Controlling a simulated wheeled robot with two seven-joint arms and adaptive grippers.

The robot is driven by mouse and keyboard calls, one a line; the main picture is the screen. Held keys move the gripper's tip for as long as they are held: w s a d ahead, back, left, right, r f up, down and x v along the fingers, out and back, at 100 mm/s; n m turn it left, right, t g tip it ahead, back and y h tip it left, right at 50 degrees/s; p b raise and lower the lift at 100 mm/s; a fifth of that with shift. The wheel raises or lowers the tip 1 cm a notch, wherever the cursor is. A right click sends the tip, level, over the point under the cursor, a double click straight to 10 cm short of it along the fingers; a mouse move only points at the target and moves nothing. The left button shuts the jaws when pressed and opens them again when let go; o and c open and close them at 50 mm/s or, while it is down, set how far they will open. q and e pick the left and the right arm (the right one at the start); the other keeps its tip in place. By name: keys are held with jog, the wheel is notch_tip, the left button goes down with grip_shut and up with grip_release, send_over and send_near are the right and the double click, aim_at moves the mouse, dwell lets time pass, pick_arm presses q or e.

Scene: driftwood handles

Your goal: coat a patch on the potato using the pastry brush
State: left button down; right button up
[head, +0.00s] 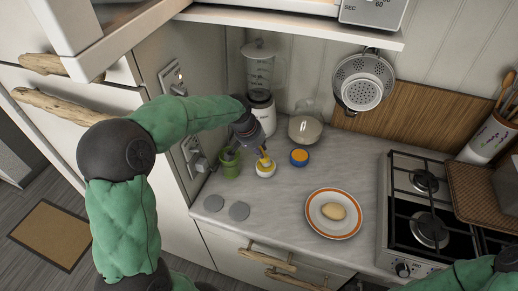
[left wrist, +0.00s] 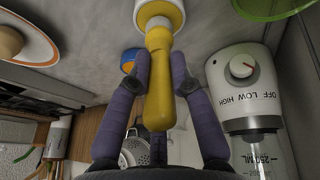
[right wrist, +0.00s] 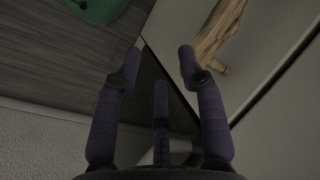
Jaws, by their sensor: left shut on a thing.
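The pastry brush has a yellow handle (left wrist: 158,85), and my left gripper (left wrist: 160,75) is shut on it. In the head view my left gripper (head: 258,146) is above a small white-and-yellow pot (head: 265,171), with the handle upright over it. The brush's lower end meets the pot, and its bristles are hidden. The pale potato (head: 333,211) lies on a white plate with an orange rim (head: 333,235), to the right; the potato (left wrist: 9,42) also shows in the left wrist view. My right gripper (right wrist: 165,65) is open and empty, away from the counter top.
A blue-and-orange bowl (head: 299,158) stands right of the pot and a green cup (head: 231,168) to its left. A blender (head: 261,105) and a glass jar (head: 305,126) stand behind. A stove (head: 400,235) is at the right. A driftwood handle (right wrist: 215,35) is near my right gripper.

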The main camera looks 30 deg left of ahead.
pick_arm(q)
jog(key=shift+f, duration=0.45)
dwell(1.3)
jog(key=shift+r+p, duration=2.4)
jog(key=shift+r, duration=1.2)
jog(key=shift+f, duration=0.1)
